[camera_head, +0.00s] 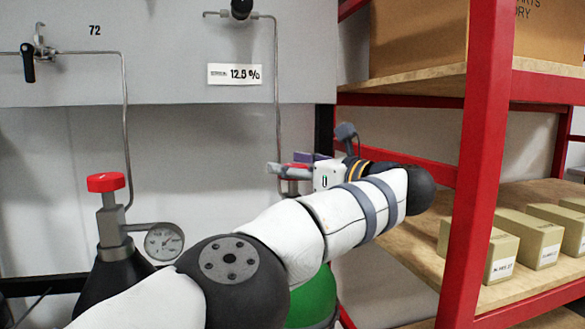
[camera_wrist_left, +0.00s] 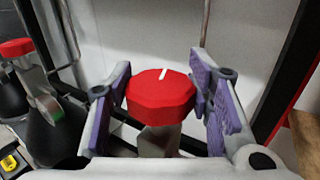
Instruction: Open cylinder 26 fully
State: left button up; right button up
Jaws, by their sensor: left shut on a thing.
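My left gripper (camera_head: 288,169) reaches across to a valve at the back wall. The knob has a white mark pointing towards the back, slightly right. A grey valve body (camera_wrist_left: 158,140) shows below it. In the head view a green cylinder (camera_head: 316,297) stands under this spot, mostly hidden by my arm. No number 26 is readable. My right gripper is not in view.
A black cylinder (camera_head: 112,283) with a red knob (camera_head: 106,182) and a gauge (camera_head: 165,241) stands at left. Thin pipes run up to the wall panel. A red-framed shelf (camera_head: 480,150) with several boxes stands close on the right of my arm.

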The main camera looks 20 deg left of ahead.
pick_arm(q)
jog(key=o, duration=1.2)
jog(key=shift+c, duration=0.2)
jog(key=v, duration=0.7)
jog(key=shift+s+d, duration=0.2)
jog(key=shift+d, duration=0.05)
